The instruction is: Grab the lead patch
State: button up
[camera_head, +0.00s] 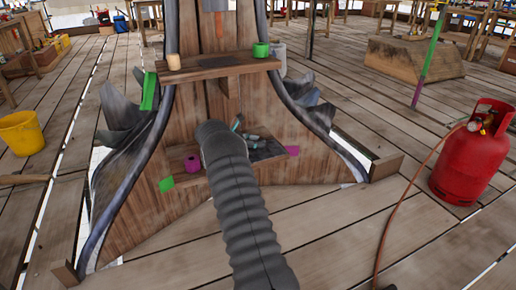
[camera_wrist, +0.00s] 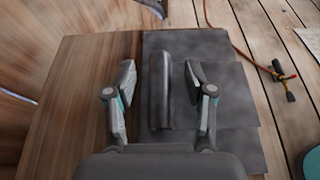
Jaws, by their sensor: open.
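A dark grey sheet, which looks like the lead patch (camera_wrist: 160,105), lies on a wooden board in the wrist view. A rounded ridge stands up along its left part; I cannot tell whether ridge and sheet are one piece. My gripper (camera_wrist: 159,68) is open, with one finger on each side of the ridge and a gap on both sides. In the head view my gripper (camera_head: 240,128) is over the low wooden shelf, partly hidden by my arm. The dark sheet (camera_head: 270,152) shows just right of it.
A magenta roll (camera_head: 192,164) sits left on the low shelf. A red gas bottle (camera_head: 470,155) with a hose stands right. A yellow bucket (camera_head: 21,132) stands left.

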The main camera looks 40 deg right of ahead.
grip_shut()
jog(key=shift+r, duration=0.1)
